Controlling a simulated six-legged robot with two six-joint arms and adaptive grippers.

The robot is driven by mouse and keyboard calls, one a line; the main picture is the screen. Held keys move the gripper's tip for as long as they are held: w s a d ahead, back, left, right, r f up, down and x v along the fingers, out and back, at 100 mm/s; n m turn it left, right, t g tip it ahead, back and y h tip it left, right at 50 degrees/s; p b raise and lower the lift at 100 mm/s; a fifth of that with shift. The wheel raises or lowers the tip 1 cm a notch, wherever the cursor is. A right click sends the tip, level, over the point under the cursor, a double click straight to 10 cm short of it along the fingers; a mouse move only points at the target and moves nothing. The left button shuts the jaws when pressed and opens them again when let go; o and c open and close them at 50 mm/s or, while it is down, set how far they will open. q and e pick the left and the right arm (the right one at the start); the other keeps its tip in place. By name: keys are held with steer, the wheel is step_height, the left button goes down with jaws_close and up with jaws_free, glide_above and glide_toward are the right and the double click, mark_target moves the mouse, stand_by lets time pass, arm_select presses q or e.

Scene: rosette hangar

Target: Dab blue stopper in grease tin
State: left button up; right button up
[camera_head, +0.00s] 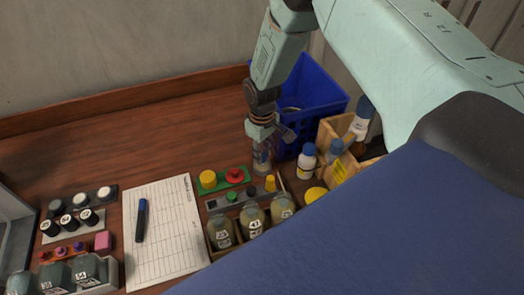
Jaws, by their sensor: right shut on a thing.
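My right gripper (263,148) points down at the back of the bench, just left of the blue crate. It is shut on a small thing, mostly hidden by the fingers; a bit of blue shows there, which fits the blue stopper. A small greyish round container (263,168) stands right under the fingertips and may be the grease tin; whether the held thing touches it I cannot tell. My left gripper is not in view.
A blue crate (325,88) and a wooden box of bottles (330,131) stand close right. In front are a green holder (222,187) with yellow and red stoppers, and several bottles (253,222). A paper sheet (170,250) with a marker (141,220) lies left. The back left is clear.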

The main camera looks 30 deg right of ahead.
steer(key=shift+w+f, duration=0.15)
steer(key=shift+f, duration=0.15)
stand_by(0.5)
steer(key=shift+s, duration=0.2)
stand_by(0.4)
steer(key=shift+w, duration=0.1)
stand_by(0.6)
steer(key=shift+f, duration=0.2)
steer(key=shift+r, duration=0.1)
stand_by(0.5)
